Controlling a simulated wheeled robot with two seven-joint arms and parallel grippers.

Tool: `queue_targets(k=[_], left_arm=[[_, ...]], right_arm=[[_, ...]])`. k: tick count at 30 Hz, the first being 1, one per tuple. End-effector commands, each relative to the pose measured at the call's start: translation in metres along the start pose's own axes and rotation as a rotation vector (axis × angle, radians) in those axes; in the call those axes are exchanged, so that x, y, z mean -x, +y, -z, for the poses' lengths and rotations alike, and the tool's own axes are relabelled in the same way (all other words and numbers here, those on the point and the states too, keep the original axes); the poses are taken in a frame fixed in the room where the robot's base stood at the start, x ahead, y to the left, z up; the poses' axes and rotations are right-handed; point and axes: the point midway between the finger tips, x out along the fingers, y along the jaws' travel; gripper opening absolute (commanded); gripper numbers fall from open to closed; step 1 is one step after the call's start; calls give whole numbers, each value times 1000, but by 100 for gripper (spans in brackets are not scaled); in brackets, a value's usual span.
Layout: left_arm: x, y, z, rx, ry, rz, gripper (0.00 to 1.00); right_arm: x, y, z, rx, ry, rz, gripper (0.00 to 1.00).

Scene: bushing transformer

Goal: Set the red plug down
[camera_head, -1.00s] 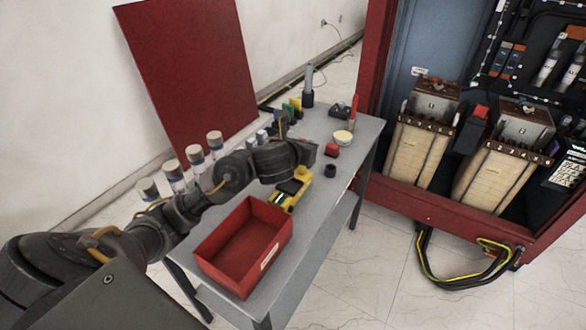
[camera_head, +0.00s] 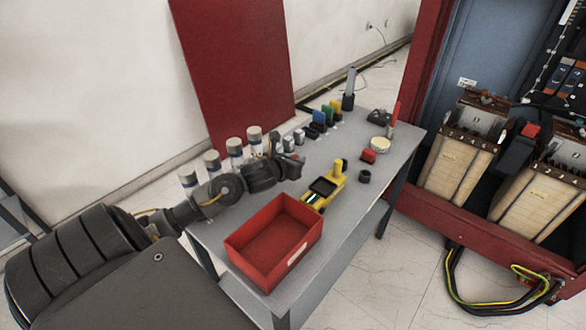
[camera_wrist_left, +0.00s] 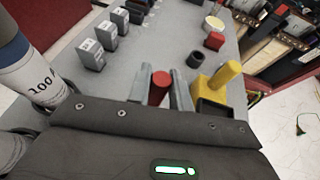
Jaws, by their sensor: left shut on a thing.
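The red plug (camera_wrist_left: 159,88) shows in the left wrist view as a red cylinder with a round top between the two grey fingers. My left gripper (camera_wrist_left: 160,92) is shut on it. In the head view, my left gripper (camera_head: 297,167) is over the grey table (camera_head: 345,240), left of the yellow meter (camera_head: 322,192) and behind the red bin (camera_head: 274,240). The plug is hard to make out there. The plug's lower part is hidden, so I cannot tell whether it touches the table. My right gripper is not in view.
Several white-and-grey cylinders (camera_head: 212,163) stand along the table's left side. Small grey blocks (camera_wrist_left: 90,54) stand beyond the gripper. A red block (camera_head: 368,156), a black ring (camera_head: 364,176) and a pale round tub (camera_head: 380,145) sit on the right. The red cabinet (camera_head: 440,215) stands beyond.

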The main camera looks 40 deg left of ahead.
Motion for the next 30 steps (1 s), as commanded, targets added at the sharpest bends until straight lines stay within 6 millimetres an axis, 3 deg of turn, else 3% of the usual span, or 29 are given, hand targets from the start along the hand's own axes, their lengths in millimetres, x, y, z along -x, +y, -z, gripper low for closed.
queue_targets(k=[9, 22, 23, 27, 30], left_arm=[[-13, 8, 34, 4, 2, -1, 0], [-16, 8, 41, 0, -1, -1, 0], [-16, 8, 40, 0, 0, -1, 23], [-15, 8, 39, 0, 0, -1, 42], [-15, 8, 39, 0, 0, -1, 42]], right_arm=[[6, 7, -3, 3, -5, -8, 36], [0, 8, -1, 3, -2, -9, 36], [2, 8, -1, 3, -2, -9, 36], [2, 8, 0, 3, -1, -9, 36], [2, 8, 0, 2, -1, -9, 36]])
